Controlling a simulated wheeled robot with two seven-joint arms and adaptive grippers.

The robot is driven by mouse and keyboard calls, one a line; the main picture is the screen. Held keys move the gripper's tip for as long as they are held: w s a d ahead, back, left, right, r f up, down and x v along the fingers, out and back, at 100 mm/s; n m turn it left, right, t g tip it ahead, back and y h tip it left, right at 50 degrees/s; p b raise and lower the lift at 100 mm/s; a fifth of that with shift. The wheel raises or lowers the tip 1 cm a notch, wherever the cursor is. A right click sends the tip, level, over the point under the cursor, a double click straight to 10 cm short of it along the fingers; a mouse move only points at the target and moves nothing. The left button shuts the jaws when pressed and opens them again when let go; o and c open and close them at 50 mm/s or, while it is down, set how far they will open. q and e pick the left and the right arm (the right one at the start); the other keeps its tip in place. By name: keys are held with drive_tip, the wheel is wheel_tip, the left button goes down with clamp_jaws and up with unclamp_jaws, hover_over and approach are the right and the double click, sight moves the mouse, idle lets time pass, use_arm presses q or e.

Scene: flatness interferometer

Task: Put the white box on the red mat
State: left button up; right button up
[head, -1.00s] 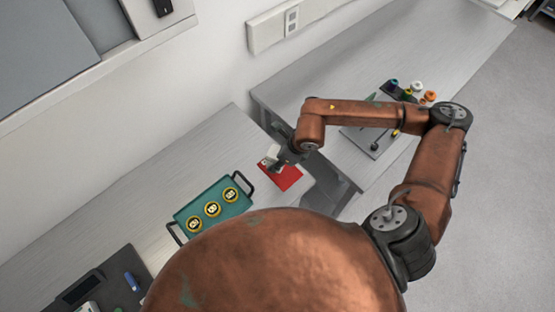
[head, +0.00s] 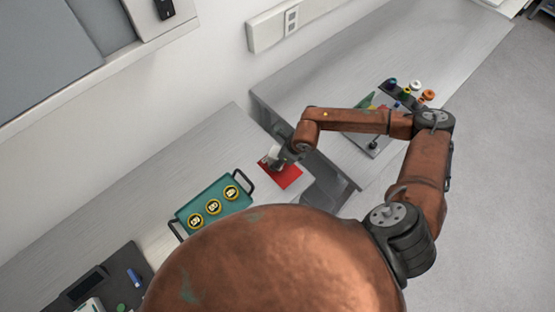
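The red mat (head: 285,178) lies on the near grey table, right of the green tray. A small white thing, apparently the white box (head: 271,154), shows at the mat's upper left edge, against my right gripper (head: 274,159). The gripper is low over that edge of the mat and partly hides the box. At this size I cannot tell whether the fingers are closed on the box or whether the box touches the mat. My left gripper is not in view.
A green tray (head: 183,214) with black handles holds three yellow-rimmed round pieces. A dark panel (head: 120,262) with a blue item lies at lower left. A second table (head: 330,75) carries coloured-top bottles (head: 416,87) and a grey plate.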

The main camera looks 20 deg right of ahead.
drive_tip(key=shift+f+b, duration=0.3)
drive_tip(key=o, duration=0.9)
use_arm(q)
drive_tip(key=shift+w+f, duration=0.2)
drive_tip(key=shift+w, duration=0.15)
use_arm(e)
drive_tip(key=o, duration=0.4)
drive_tip(key=shift+r, duration=0.1)
drive_tip(key=shift+r+p, duration=0.4)
drive_tip(key=shift+p, duration=0.05)
use_arm(q)
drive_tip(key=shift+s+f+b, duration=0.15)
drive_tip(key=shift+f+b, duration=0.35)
drive_tip(key=shift+b, duration=0.35)
use_arm(e)
drive_tip(key=v, duration=1.1)
drive_tip(key=shift+s+d+r, duration=0.15)
drive_tip(key=shift+d+r, duration=0.1)
